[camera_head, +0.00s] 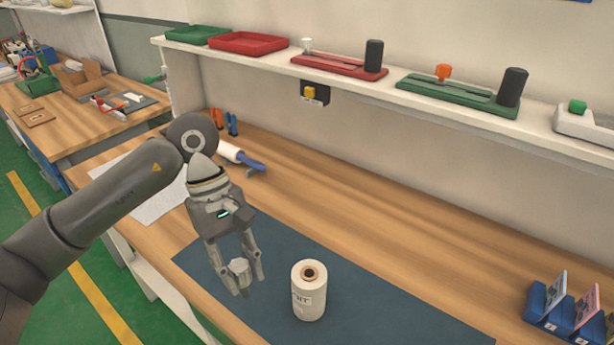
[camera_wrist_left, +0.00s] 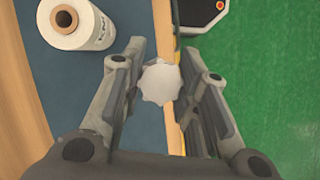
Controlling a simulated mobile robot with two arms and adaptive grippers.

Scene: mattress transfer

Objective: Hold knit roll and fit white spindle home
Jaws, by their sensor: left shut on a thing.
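The knit roll (camera_head: 309,291) is a white roll with a brown core and a dark hole on top. It stands upright on the blue mat (camera_head: 390,315) and also shows at the upper left of the left wrist view (camera_wrist_left: 77,24). My left gripper (camera_head: 246,283) is shut on the white spindle (camera_head: 239,267), left of the roll and apart from it. In the left wrist view the spindle (camera_wrist_left: 159,82) shows a pale, notched round end between the fingers. My right gripper is not in view.
A shelf (camera_head: 400,95) above the bench holds green and red trays and several fixtures. Blue holders (camera_head: 552,308) stand at the right. A white and blue tool (camera_head: 240,157) lies behind my left gripper. The wooden bench top behind the mat is mostly clear.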

